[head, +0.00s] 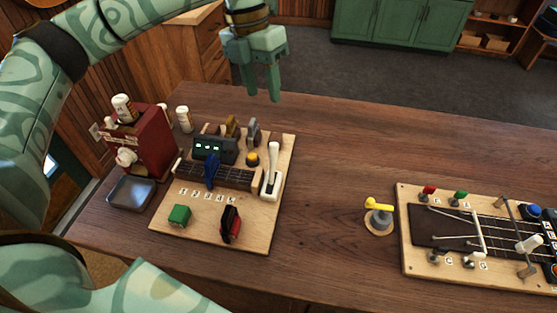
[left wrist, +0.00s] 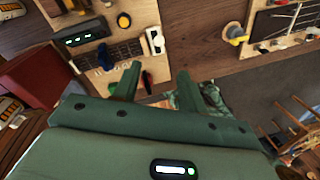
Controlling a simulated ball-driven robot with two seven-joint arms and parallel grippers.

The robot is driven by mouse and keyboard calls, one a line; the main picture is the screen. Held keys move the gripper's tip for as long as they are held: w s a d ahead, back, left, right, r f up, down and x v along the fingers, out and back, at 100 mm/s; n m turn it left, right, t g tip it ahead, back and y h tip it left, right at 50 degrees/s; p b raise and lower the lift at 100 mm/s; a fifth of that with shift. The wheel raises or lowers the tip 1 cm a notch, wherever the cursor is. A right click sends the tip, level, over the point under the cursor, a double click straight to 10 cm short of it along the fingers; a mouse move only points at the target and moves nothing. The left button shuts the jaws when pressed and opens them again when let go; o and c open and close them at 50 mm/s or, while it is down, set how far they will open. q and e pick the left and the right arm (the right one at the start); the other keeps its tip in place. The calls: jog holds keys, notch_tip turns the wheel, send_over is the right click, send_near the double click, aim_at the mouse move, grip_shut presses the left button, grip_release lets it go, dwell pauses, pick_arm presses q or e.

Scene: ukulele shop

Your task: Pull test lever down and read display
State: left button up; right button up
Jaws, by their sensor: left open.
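The white test lever (head: 272,165) stands upright at the right edge of a light wooden board (head: 190,238). It also shows in the left wrist view (left wrist: 156,41). The display (head: 208,148) is a dark box with lit green marks, too small to read, at the back of the board; it also shows in the left wrist view (left wrist: 85,37). My left gripper (head: 263,95) is open and empty, pointing down, above and behind the lever and apart from it. Its two fingers also show in the left wrist view (left wrist: 156,83). My right gripper is not in view.
The board also carries a yellow knob (head: 252,159), a green block (head: 180,215) and a red-black clamp (head: 231,224). A dark red machine (head: 150,140) and a metal tray (head: 130,193) stand left. A yellow-handled piece (head: 379,214) and second board (head: 420,274) are right. Table behind is clear.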

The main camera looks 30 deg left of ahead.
aim_at(275, 155)
pick_arm(q)
jog(key=d+f+b, duration=0.1)
jog(key=f, duration=0.5)
jog(key=d+f+b, duration=0.1)
jog(key=f, duration=0.5)
jog(key=d+f+b, duration=0.1)
jog(key=f, duration=0.4)
jog(key=shift+s+f, duration=0.25)
jog(key=shift+f, duration=0.15)
grip_shut()
